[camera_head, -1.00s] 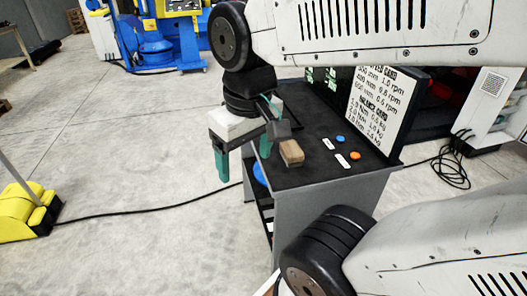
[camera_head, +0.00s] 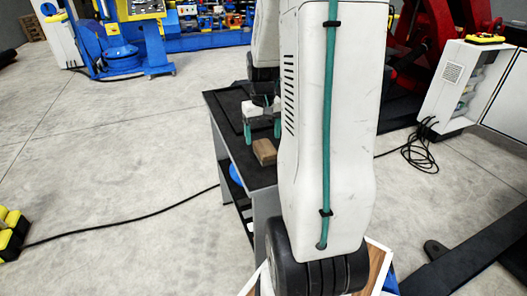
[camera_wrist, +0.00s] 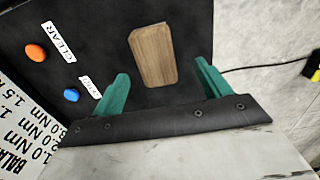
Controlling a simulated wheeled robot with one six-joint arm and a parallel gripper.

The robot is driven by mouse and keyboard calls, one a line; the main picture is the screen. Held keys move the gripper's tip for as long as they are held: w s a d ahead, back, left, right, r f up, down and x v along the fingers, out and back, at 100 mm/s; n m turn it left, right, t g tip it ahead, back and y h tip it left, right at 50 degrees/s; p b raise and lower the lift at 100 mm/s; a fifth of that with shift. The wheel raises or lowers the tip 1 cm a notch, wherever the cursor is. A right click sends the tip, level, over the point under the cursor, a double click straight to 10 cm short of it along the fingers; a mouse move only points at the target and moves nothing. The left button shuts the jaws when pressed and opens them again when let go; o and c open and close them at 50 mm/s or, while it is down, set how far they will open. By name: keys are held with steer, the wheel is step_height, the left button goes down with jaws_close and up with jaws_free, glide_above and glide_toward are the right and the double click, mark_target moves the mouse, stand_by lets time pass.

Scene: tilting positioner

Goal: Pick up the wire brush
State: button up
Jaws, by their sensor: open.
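The wire brush (camera_head: 264,151) shows as a plain brown wooden block lying on the dark top of the bench (camera_head: 222,107), near its left edge. No bristles are visible. It also shows in the wrist view (camera_wrist: 153,54), beyond the fingers and roughly between their lines. My gripper (camera_head: 263,128) is above the bench with its two green fingers pointing down, just behind the brush in the head view. In the wrist view my gripper (camera_wrist: 163,76) is open, with nothing between the fingers. The fingers are apart from the brush.
An orange button (camera_wrist: 36,52) and a blue button (camera_wrist: 71,95) with white labels sit on the bench top, left of the brush in the wrist view. A printed white board (camera_wrist: 22,128) stands beside them. A black cable (camera_head: 120,222) crosses the floor. My arm hides the bench's right side.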

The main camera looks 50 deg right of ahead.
mark_target(265, 146)
steer(key=f, duration=0.5)
steer(key=shift+s+d+f, duration=0.2)
steer(key=shift+d+f, duration=0.05)
steer(key=shift+f, duration=0.1)
steer(key=c, duration=1.1)
